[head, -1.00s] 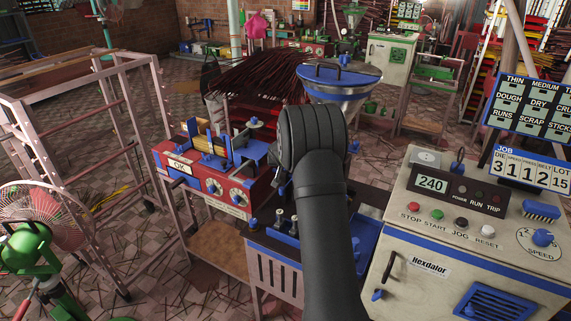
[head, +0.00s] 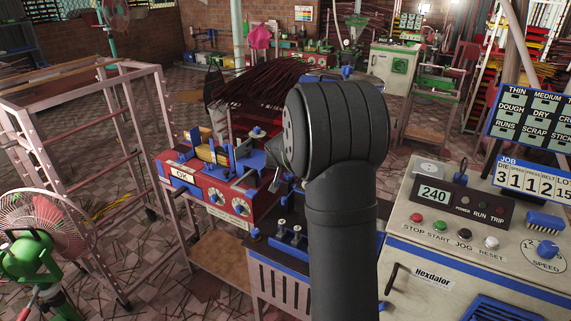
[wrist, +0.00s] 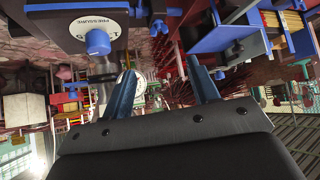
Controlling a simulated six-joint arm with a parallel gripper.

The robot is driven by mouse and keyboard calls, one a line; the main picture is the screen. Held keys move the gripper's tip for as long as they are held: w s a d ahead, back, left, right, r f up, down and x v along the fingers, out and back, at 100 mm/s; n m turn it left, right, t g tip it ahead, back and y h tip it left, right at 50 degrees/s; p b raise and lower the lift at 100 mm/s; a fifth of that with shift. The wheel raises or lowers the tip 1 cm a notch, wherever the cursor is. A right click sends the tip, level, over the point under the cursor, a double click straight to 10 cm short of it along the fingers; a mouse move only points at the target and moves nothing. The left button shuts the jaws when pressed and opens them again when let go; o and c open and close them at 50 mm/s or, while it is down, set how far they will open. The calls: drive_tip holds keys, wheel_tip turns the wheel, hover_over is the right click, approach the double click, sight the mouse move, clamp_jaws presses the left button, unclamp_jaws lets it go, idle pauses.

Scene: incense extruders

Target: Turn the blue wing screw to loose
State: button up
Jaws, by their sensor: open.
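In the wrist view, my gripper (wrist: 163,72) is open. Its two blue-grey fingers stand apart with nothing between them. A round blue knob (wrist: 97,42) sits on a white dial lettered PRESSURE at the upper left, clear of the left finger. Other blue parts (wrist: 222,38) on a red body show beyond the right finger at the upper right. In the head view, the red machine (head: 262,203) with blue fittings and two white dials stands left of my arm.
A pale control cabinet (head: 408,250) with a 240 display and buttons stands to the right. A pink frame rack (head: 100,140) and a green fan (head: 30,262) are at the left.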

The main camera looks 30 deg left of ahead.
drive_tip(key=v, duration=0.3)
drive_tip(key=shift+s+d+r, duration=0.1)
drive_tip(key=shift+s+r, duration=0.05)
drive_tip(key=shift+s, duration=0.1)
drive_tip(key=c, duration=0.6)
drive_tip(key=s+a+f+m+y, duration=0.1)
drive_tip(key=m, duration=0.1)
drive_tip(key=a+f+m+y, duration=0.1)
drive_tip(key=s+a+f+m, duration=0.1)
drive_tip(key=m, duration=0.1)
drive_tip(key=shift+s+f+m+g+y, duration=0.3)
drive_tip(key=shift+s+f+y, duration=0.05)
drive_tip(key=shift+s+y, duration=0.05)
clamp_jaws()
drive_tip(key=d+f+m+t+h, duration=0.1)
drive_tip(key=d+f+m+t, duration=0.3)
drive_tip(key=m, duration=0.8)
drive_tip(key=w+d+r+x, duration=0.1)
drive_tip(key=x, duration=1.2)
drive_tip(key=shift+w+g+h, duration=0.3)
drive_tip(key=shift+w+g, duration=0.05)
drive_tip(key=shift+g, duration=0.05)
